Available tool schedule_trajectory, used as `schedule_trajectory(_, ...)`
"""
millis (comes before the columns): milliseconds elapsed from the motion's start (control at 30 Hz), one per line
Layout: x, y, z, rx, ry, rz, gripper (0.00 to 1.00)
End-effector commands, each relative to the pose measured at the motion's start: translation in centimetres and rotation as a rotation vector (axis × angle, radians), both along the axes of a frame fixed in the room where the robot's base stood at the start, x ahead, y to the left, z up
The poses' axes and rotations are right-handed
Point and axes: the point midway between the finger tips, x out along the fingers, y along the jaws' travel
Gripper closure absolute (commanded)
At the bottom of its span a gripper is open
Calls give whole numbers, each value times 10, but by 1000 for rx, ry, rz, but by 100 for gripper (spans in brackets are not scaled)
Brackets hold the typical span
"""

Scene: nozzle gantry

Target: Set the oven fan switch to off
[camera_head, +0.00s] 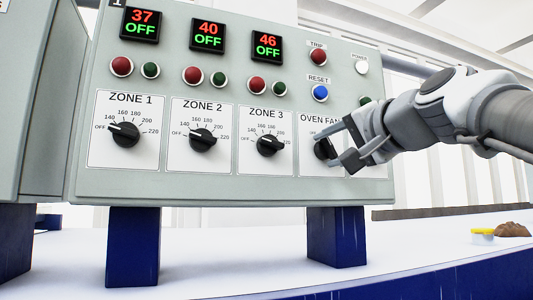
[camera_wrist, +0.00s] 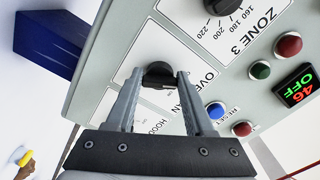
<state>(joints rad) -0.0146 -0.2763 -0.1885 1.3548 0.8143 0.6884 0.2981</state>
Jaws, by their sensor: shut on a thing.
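The oven fan switch (camera_head: 322,149) is a black rotary knob on a white plate at the right end of the grey control panel (camera_head: 230,187). In the wrist view the knob (camera_wrist: 158,74) sits between the tips of my gripper's two fingers. My gripper (camera_head: 335,146) reaches in from the right and is shut on the knob. The fingers and wrist cover part of the knob and its plate, so the switch position cannot be read.
The Zone 3 knob (camera_head: 268,146) is just left of the fan switch. The red trip button (camera_head: 317,57) and blue reset button (camera_head: 319,93) are above it. Blue posts (camera_head: 337,236) support the panel. A yellow-topped item (camera_head: 483,233) lies at the right on the white surface.

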Motion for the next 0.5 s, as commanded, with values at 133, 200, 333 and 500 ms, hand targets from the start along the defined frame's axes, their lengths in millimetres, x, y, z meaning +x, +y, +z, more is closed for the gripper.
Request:
schedule_trajectory(133,0,0,-1,-11,-2,0,100)
schedule_trajectory(200,0,0,0,-12,-2,0,100)
schedule_trajectory(333,0,0,0,-12,-2,0,100)
schedule_trajectory(500,0,0,0,-12,-2,0,34)
